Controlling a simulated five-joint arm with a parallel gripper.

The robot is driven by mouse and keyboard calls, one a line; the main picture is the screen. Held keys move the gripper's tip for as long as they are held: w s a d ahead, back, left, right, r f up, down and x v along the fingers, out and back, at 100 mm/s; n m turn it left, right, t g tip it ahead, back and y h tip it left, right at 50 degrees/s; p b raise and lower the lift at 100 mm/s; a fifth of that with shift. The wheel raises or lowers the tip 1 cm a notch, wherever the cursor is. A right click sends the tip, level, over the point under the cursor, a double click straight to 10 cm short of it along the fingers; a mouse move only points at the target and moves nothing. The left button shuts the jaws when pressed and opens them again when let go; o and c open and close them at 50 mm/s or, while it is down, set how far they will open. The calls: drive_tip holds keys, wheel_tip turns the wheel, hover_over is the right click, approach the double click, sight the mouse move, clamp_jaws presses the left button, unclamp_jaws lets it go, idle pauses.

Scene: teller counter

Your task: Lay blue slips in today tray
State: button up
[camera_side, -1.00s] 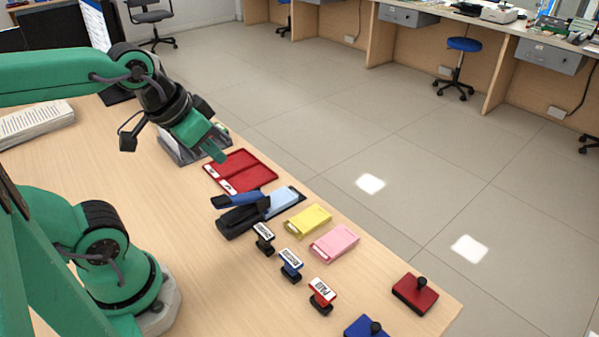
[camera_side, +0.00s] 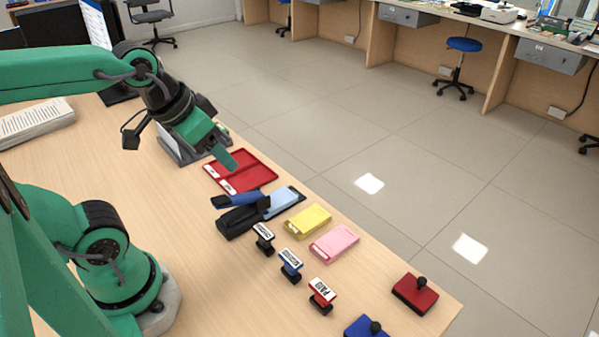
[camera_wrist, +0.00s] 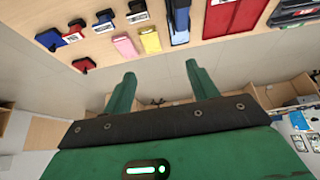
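The light-blue slips (camera_side: 284,200) lie on a dark backing near the counter's far edge; they also show at the top of the wrist view (camera_wrist: 179,24). A red tray (camera_side: 262,172) with two compartments and small white labels, too small to read, lies just behind them; it also shows in the wrist view (camera_wrist: 238,18). My gripper (camera_side: 232,162) is in the air, over or near the red tray in the side view. In the wrist view my gripper (camera_wrist: 160,80) has its two fingers apart with nothing between them.
A blue-and-black stapler (camera_side: 240,215) lies against the slips. Yellow slips (camera_side: 308,220), pink slips (camera_side: 335,242), several stamps (camera_side: 291,265) and a red ink pad (camera_side: 415,293) stand along the edge. A grey holder (camera_side: 180,150) stands behind the tray. The counter's middle is clear.

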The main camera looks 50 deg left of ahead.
drive_tip(key=o, duration=0.3)
drive_tip(key=shift+w, duration=0.25)
drive_tip(key=shift+o, duration=0.2)
drive_tip(key=g, duration=0.6)
hover_over(275, 200)
drive_tip(key=shift+w+f, duration=0.1)
drive_tip(key=shift+f, duration=8.1)
drive_tip(key=shift+f, duration=3.85)
drive_tip(key=shift+c, duration=0.5)
